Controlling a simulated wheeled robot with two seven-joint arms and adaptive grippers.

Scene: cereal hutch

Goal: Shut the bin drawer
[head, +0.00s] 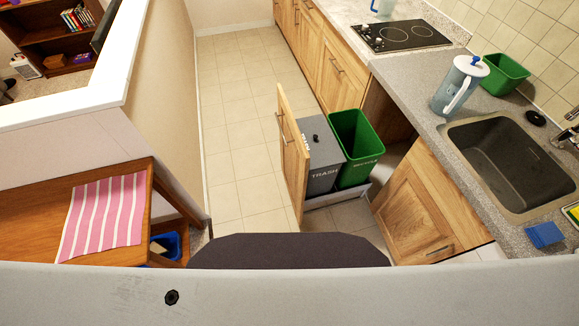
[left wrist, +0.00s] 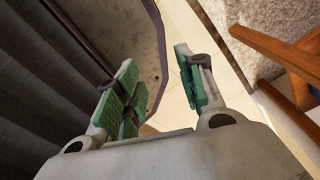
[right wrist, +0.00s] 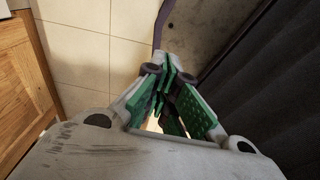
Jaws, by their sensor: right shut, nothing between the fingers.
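The bin drawer (head: 292,155) stands pulled out from the lower cabinets, its wooden front facing left with a bar handle (head: 280,128). It holds a grey trash bin (head: 320,170) and a green recycle bin (head: 355,140) side by side. My left gripper (left wrist: 162,90) shows in the left wrist view, its green-padded fingers apart with nothing between them. My right gripper (right wrist: 168,75) shows in the right wrist view, its fingertips together and holding nothing. Neither gripper shows in the head view, and neither is at the drawer.
A wooden cabinet door (head: 415,210) stands near the drawer, below the counter with the sink (head: 510,165). A wooden table (head: 110,175) with a pink striped cloth (head: 100,215) is at the left. Tiled floor (head: 240,120) is clear left of the drawer.

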